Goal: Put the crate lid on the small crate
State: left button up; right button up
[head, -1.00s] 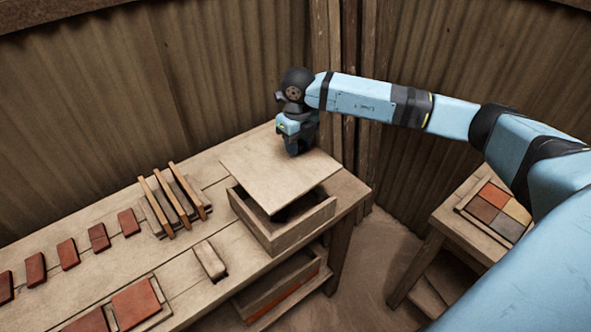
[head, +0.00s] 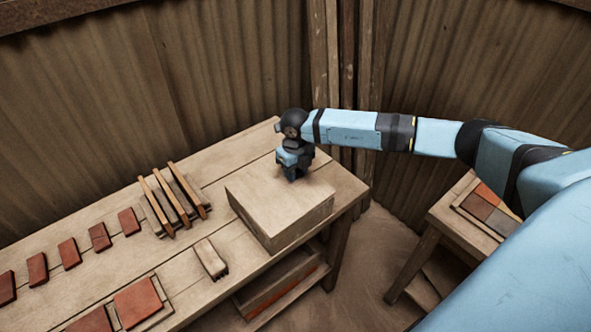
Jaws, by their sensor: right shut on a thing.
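The small crate (head: 291,238) is a wooden box at the right end of the workbench. The crate lid (head: 272,203), a flat pale wooden board, lies over the crate's top and covers the opening, level and lined up with the walls as far as I can see. My right gripper (head: 292,178) is at the lid's far edge, pointing down, and is shut on the lid. Its fingertips are small and partly hidden. The inside of the crate is hidden. My left gripper is not in view.
A wooden rack with upright slats (head: 172,205) stands left of the crate. Several red tiles (head: 69,253) line the bench (head: 110,282). A side table (head: 462,232) with coloured tiles stands at the right.

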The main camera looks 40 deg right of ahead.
jog(key=o, duration=1.1)
jog(key=shift+c, duration=0.2)
notch_tip(320, 180, up, 12)
jog(key=b, duration=0.2)
